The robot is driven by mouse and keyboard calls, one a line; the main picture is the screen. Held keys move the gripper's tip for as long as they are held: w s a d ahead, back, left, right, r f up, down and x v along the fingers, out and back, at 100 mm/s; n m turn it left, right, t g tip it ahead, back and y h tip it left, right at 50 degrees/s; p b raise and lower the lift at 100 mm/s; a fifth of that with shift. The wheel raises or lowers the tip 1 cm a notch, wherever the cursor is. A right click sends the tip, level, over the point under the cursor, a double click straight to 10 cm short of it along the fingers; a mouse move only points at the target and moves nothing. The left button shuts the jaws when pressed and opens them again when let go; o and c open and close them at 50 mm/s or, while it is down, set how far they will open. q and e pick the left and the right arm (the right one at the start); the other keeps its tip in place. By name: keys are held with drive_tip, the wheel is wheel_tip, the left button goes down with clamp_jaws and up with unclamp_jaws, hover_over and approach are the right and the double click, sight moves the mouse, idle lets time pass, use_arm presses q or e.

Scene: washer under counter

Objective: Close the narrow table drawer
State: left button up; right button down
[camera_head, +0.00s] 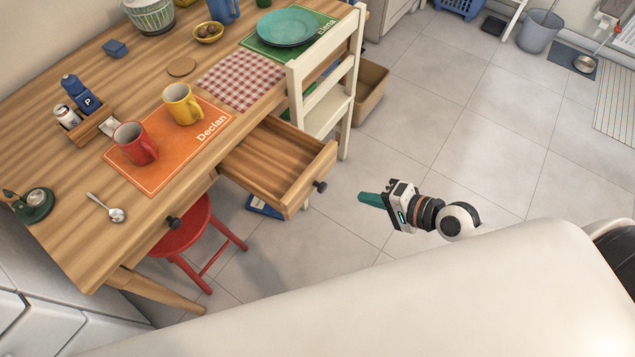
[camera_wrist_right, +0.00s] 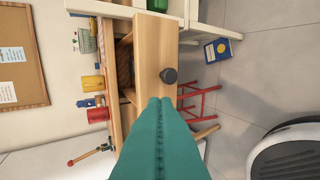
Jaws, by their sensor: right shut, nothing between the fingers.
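The narrow table drawer (camera_head: 284,160) stands pulled out from the wooden table (camera_head: 125,262), and it looks empty inside. Its front has a dark round knob (camera_head: 320,187). My right gripper (camera_head: 362,198), with green fingers, is shut and empty, a little to the right of the drawer front and apart from it in the head view. In the right wrist view the shut fingers (camera_wrist_right: 157,104) point at the drawer front (camera_wrist_right: 152,55), just beside the knob (camera_wrist_right: 168,75); I cannot tell whether they touch. My left gripper is not in view.
A cream chair (camera_head: 335,85) stands close behind the drawer, and a red stool (camera_head: 188,228) is under the table. Mugs (camera_head: 135,143), placemats and a plate lie on the tabletop.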

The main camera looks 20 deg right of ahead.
approach(312, 178)
wheel_tip(312, 178, down, 4)
drive_tip(key=w+a, duration=0.1)
drive_tip(key=shift+w+a+r, duration=0.1)
drive_tip(key=shift+w+a, duration=0.25)
drive_tip(key=shift+w, duration=0.2)
drive_tip(key=shift+w+a+r, duration=0.1)
drive_tip(key=shift+w+a, duration=0.25)
drive_tip(key=shift+w, duration=0.25)
drive_tip(key=shift+w+a+f, duration=0.15)
drive_tip(key=shift+w+a, duration=0.3)
drive_tip(key=shift+w, duration=0.1)
drive_tip(key=shift+w+a+p, duration=0.25)
drive_tip(key=shift+w+p, duration=0.1)
drive_tip(key=w+a, duration=0.3)
drive_tip(key=w, duration=0.1)
drive_tip(key=w+a+b, duration=0.1)
drive_tip(key=w+a, duration=0.6)
drive_tip(key=w, duration=0.2)
drive_tip(key=shift+w+a, duration=0.1)
drive_tip(key=shift+a, duration=0.1)
drive_tip(key=shift+w+a+b, duration=0.4)
drive_tip(key=shift+w+a, duration=0.15)
drive_tip(key=shift+w, duration=0.2)
drive_tip(key=shift+s, duration=0.1)
